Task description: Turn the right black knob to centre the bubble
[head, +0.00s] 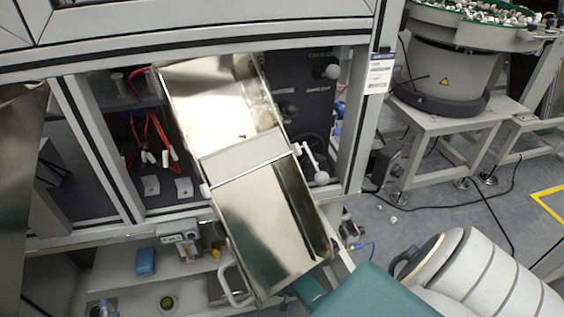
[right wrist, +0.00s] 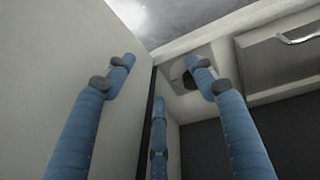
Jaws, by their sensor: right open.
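My right gripper (right wrist: 158,62) is open in the right wrist view, its blue fingers spread apart with nothing seen between the tips. One more blue finger shape (right wrist: 158,120) shows between them; I cannot tell whether it is a reflection. The right fingertip is in front of a pale part with a dark opening or round patch, too dim to identify. No black knob can be made out for sure. My left gripper is not in view.
A shiny metal chute (head: 270,225) slants down across the cabinet. A curved white handle (head: 232,285) and a blue block (head: 145,261) are near the lower shelf. Red cables (head: 150,130) hang inside. A bowl feeder (head: 445,70) stands right. A pale panel (right wrist: 60,60) is close beside my right gripper.

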